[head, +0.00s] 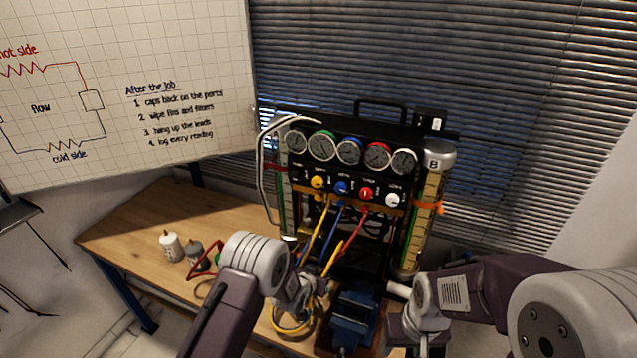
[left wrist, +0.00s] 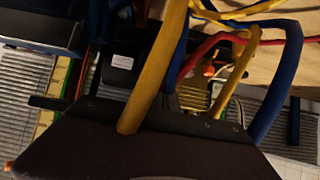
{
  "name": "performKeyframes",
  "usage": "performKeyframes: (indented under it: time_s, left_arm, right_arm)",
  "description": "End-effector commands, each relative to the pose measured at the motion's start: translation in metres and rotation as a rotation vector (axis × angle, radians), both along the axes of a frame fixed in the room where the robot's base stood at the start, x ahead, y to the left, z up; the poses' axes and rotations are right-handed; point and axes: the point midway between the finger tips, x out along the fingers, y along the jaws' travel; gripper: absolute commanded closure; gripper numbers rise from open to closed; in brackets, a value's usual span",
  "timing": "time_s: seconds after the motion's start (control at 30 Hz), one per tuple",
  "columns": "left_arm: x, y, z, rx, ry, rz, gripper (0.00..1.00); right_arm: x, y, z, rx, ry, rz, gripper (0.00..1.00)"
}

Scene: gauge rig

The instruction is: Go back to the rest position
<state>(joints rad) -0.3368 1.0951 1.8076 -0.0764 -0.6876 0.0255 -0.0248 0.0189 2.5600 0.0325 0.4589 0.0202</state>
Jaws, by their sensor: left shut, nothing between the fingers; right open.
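My left arm comes in from the left in the head view. Its gripper (head: 308,292) is shut and empty, low in front of the gauge rig among the hoses; its fingertips are hard to make out. My right gripper (head: 424,345) is open and empty at the bottom edge, right of the blue vise (head: 352,318). The gauge rig (head: 350,155) stands upright with a row of round dials. Yellow, blue and red hoses hang from its front. In the left wrist view, a yellow hose (left wrist: 155,75) and a blue hose (left wrist: 277,90) pass very close to the camera.
The wooden table (head: 140,222) has bare room at its left. A whiteboard (head: 190,60) hangs at the left. Blinds (head: 450,60) close off the back.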

Motion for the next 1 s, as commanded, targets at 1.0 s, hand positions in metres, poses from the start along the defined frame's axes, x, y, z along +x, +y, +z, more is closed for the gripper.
performKeyframes:
  time_s: [1.0]
  left_arm:
    - [-0.295, 0.186, 0.061, 0.137, 0.819, 0.386, 1.0]
  right_arm:
    - [0.0, 0.0, -0.068, 0.0, 0.0, 0.0, 0.48]
